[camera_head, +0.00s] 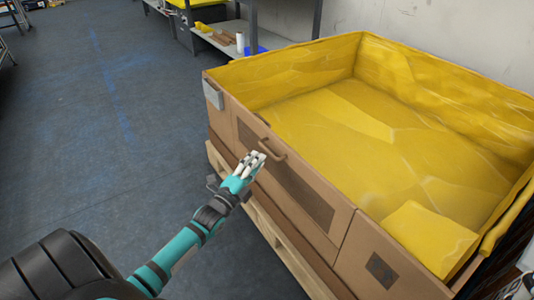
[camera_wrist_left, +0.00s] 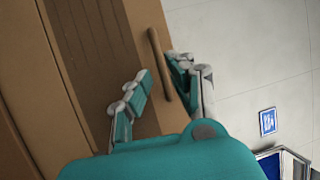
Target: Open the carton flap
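The large brown carton (camera_head: 222,122) has a yellow lining. Its front flap (camera_head: 245,133) carries a dark rectangular panel (camera_head: 305,195) and looks flush with the wall. A brown bar handle (camera_head: 271,149) sits at the flap's top edge. My left gripper (camera_head: 255,160) is at the front of the flap, by the handle. In the left wrist view, the fingers (camera_wrist_left: 158,68) are spread, with the handle (camera_wrist_left: 158,62) between them, nearer the right finger. I cannot tell whether they touch it. My right gripper is out of view.
The carton stands on a wooden pallet (camera_head: 262,222). A grey shelf (camera_head: 238,45) with small items is behind it, near the wall. The dark floor (camera_head: 110,130) on the left is clear. A blue sign (camera_wrist_left: 267,122) shows in the left wrist view.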

